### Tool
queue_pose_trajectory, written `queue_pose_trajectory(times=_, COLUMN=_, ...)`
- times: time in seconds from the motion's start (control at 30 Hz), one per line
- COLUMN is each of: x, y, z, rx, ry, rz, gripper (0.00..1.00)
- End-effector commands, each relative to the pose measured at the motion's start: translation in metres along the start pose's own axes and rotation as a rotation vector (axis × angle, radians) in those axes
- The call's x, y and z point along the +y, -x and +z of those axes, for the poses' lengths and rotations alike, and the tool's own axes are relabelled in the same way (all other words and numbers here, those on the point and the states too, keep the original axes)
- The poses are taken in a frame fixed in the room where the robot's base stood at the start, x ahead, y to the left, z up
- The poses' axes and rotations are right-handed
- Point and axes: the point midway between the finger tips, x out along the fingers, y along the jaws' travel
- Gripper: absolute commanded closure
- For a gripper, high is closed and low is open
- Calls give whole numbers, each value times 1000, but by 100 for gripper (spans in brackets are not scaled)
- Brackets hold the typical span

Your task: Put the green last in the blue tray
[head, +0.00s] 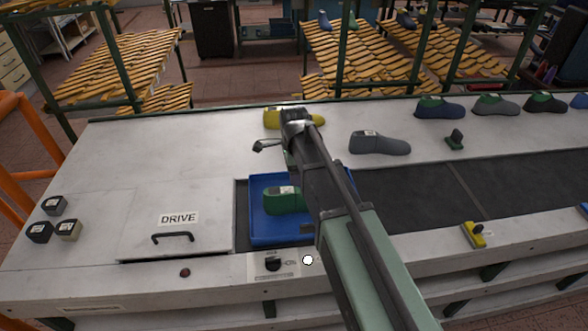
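A green last (284,200) with a pale label lies inside the blue tray (259,236), near the middle of its visible floor. The tray's right part is hidden behind my arm. My gripper (288,158) is above the tray's back edge, behind the green last in the picture and apart from it. My arm's links hide most of the fingers, so I cannot tell whether they are open or shut. No last shows in my gripper.
A yellow last (274,118) stands behind my gripper, partly hidden. A grey last (379,143) stands right of it, with several lasts along the back right. The dark belt (420,185) runs right. A DRIVE panel with a handle (172,237) and small blocks (68,230) are left.

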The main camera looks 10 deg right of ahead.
Motion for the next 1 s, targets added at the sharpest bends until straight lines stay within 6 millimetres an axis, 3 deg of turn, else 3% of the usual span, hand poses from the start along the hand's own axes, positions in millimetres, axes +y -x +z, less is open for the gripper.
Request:
queue_pose_trajectory(times=0.03, x=0, y=18, z=0, rx=0, ry=0, rz=0, gripper=20)
queue_pose_trajectory(times=0.07, x=0, y=20, z=0, rx=0, ry=0, rz=0, gripper=20)
queue_pose_trajectory(times=0.23, x=2, y=18, z=0, rx=0, ry=9, rz=0, gripper=20)
queue_pose_trajectory(times=0.33, x=22, y=17, z=-5, rx=0, ry=142, rz=0, gripper=20)
queue_pose_trajectory(times=0.47, x=81, y=17, z=-18, rx=0, ry=599, rz=1, gripper=20)
queue_pose_trajectory(times=0.6, x=145, y=18, z=-30, rx=0, ry=1173, rz=1, gripper=20)
queue_pose_trajectory(times=0.7, x=171, y=18, z=-35, rx=0, ry=1449, rz=1, gripper=20)
queue_pose_trajectory(times=0.8, x=179, y=18, z=-36, rx=0, ry=1571, rz=1, gripper=20)
queue_pose_trajectory(times=1.0, x=178, y=18, z=-36, rx=0, ry=1585, rz=2, gripper=20)
